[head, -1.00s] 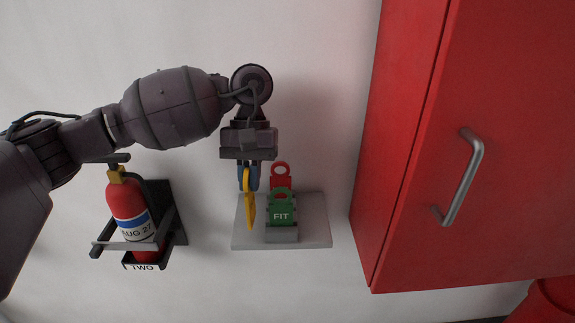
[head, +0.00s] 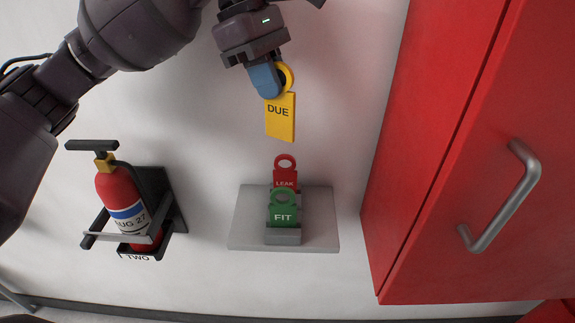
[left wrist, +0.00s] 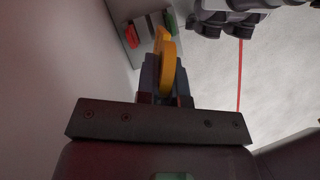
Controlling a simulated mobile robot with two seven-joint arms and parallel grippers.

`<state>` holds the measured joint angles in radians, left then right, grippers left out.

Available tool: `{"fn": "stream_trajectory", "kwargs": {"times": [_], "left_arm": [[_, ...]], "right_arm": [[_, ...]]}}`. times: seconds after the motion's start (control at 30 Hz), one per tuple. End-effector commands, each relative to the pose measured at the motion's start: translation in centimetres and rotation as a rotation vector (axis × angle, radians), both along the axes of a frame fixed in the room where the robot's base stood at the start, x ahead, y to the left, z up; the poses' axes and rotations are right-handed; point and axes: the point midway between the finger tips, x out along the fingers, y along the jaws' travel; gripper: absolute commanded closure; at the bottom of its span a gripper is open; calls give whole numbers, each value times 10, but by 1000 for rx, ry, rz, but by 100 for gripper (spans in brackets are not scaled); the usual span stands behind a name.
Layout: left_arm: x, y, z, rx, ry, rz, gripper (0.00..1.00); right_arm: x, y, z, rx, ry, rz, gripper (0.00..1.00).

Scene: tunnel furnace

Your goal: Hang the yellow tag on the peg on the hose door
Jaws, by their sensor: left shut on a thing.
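The yellow tag (head: 281,117), marked DUE, hangs from my left gripper (head: 268,80) in the head view, above the small grey shelf and clear of it. My left gripper is shut on the tag near its ring. The left wrist view also shows the yellow tag (left wrist: 167,62) edge-on between the fingers. A red cabinet door (head: 480,160) with a metal handle (head: 505,200) stands at the right. It is shut. I cannot tell if this is the hose door, and no peg shows. My right gripper is not in view.
A grey wall shelf (head: 325,222) holds a red LEAK tag (head: 285,177) and a green FIT tag (head: 283,212) in a holder. A fire extinguisher (head: 122,203) sits in a black bracket at the left. White wall between the arm and cabinet is free.

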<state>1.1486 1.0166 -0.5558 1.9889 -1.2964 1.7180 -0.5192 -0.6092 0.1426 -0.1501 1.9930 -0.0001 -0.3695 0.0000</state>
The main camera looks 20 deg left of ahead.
Motion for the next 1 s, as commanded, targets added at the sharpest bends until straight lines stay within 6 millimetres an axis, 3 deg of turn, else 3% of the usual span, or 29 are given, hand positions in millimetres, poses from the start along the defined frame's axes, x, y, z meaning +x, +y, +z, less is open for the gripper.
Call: {"fn": "stream_trajectory", "kwargs": {"times": [0.2,0.4,0.87,1.0], "left_arm": [[-5,-2,2,0,-2,262,100],[-4,-3,2,1,0,412,100],[-4,-3,0,2,1,454,100],[-4,-3,-16,2,6,455,100]], "right_arm": [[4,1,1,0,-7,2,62],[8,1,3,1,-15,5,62],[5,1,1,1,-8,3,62],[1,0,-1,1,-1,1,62]]}}
